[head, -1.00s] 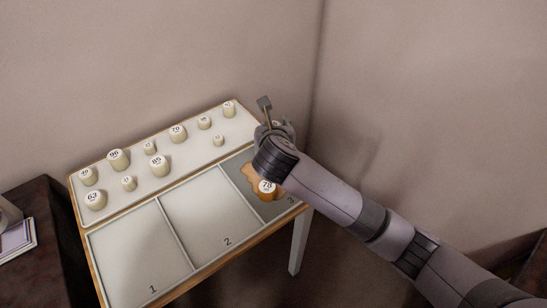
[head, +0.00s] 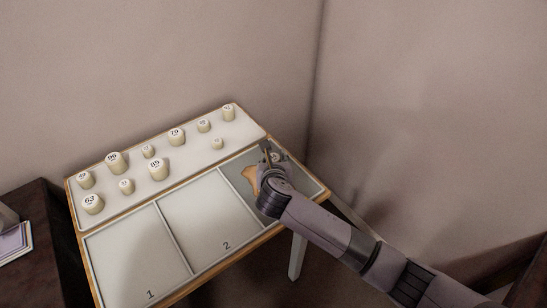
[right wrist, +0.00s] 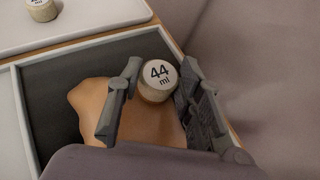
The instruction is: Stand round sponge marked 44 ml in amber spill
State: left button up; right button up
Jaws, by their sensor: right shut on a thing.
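The round sponge marked 44 ml (right wrist: 158,78) is between the fingers of my right gripper (right wrist: 160,74), which is shut on it. Its label faces up in the right wrist view. In the head view my right gripper (head: 271,158) is over the dark compartment 3 (right wrist: 55,75). The amber spill (right wrist: 88,100) lies on that compartment's floor, and part of it shows in the head view (head: 249,174). The sponge is at the spill's far side; I cannot tell whether its base touches down. My left gripper is not in view.
Several pale round sponges stand on the raised back shelf (head: 200,155), one marked 96 (head: 114,162). Compartments 1 (head: 125,255) and 2 (head: 205,215) are empty. The sponge marked 78 is hidden now. Walls stand behind and to the right.

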jog(key=shift+f, duration=0.2)
jog(key=o, duration=0.8)
jog(key=shift+o, duration=0.2)
jog(key=shift+r, duration=0.2)
jog(key=p+v, duration=0.1)
jog(key=v, duration=1.1)
